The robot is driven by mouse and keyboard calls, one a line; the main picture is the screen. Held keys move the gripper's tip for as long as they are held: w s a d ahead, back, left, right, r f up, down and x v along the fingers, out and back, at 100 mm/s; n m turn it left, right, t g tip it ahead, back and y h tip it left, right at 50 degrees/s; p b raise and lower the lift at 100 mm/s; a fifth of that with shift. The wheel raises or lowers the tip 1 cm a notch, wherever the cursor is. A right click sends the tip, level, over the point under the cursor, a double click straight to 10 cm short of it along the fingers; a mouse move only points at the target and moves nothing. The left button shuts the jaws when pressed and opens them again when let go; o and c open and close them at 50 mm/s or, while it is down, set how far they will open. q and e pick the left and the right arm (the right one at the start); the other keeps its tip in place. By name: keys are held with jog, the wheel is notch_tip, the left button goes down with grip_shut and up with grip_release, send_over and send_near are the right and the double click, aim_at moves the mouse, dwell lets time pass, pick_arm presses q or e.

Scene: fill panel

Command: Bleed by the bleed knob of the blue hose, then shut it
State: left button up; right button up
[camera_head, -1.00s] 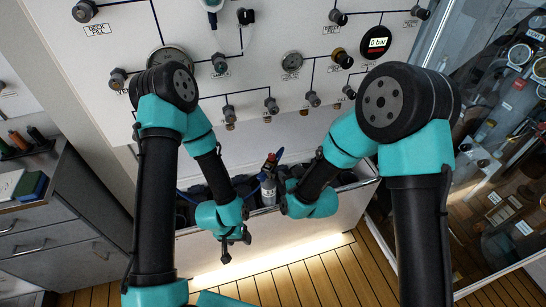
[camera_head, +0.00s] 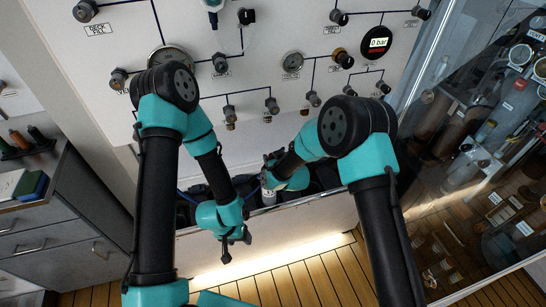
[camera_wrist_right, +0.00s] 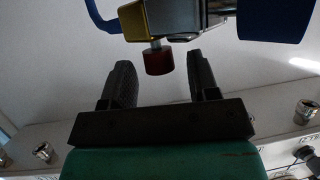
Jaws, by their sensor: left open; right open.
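In the right wrist view a dark red knob (camera_wrist_right: 158,62) sits on a short stem under a brass-yellow fitting (camera_wrist_right: 137,20). A blue hose (camera_wrist_right: 275,18) shows at the upper right, with another blue piece at the upper left. My right gripper (camera_wrist_right: 159,80) is open, its two fingers on either side of the knob's line; I cannot tell whether they touch it. In the head view my right gripper (camera_head: 270,168) is over the top of a grey cylinder (camera_head: 268,197) and hides its fitting. My left gripper (camera_head: 232,250) hangs open and empty in front of the trough.
A white panel (camera_head: 110,55) with gauges, valves and a 0 bar display (camera_head: 378,42) stands behind. A trough (camera_head: 300,215) with dark cylinders runs below it. A grey drawer cabinet (camera_head: 50,225) is at the left, a glass case (camera_head: 480,130) at the right.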

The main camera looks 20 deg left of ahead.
jog(key=shift+w+a+f, duration=0.15)
jog(key=shift+w+a, duration=0.1)
jog(key=shift+w, duration=0.05)
jog(key=c, duration=0.9)
